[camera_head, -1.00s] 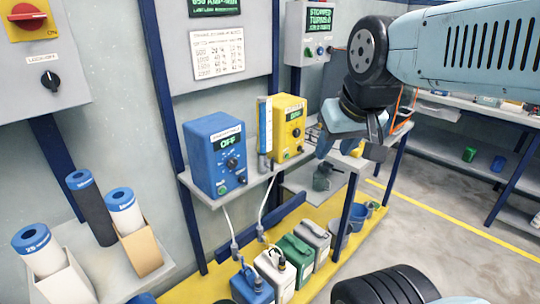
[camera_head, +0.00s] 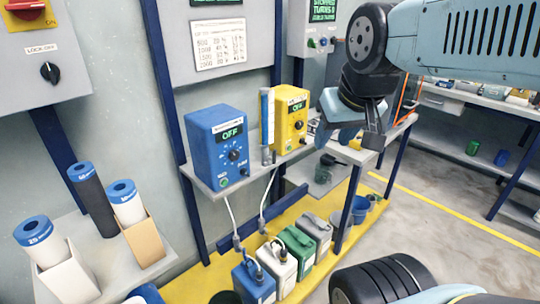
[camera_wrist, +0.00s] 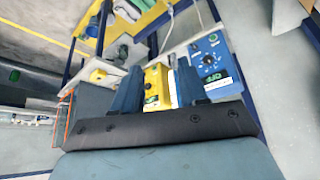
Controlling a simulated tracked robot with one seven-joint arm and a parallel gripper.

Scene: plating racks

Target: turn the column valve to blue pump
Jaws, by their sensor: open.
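The blue pump (camera_head: 213,150) stands on the grey wall shelf with a round dial and a display reading OFF. The yellow pump (camera_head: 290,120) stands to its right. A slim upright blue-and-clear column (camera_head: 267,125) stands between them; I cannot make out its valve or which way it is set. My gripper (camera_head: 356,128) is open and empty, to the right of the yellow pump in the head view. In the wrist view, the open fingers (camera_wrist: 157,82) frame the yellow pump (camera_wrist: 157,86), with the blue pump (camera_wrist: 211,66) just beyond the right finger.
The grey shelf (camera_head: 215,198) carries the pumps. Tubes run down to several jerrycans (camera_head: 254,284) on the yellow floor strip. Filter cartridges (camera_head: 92,198) stand on a bench at left. A control panel (camera_head: 313,30) hangs behind my gripper. Open floor lies at right.

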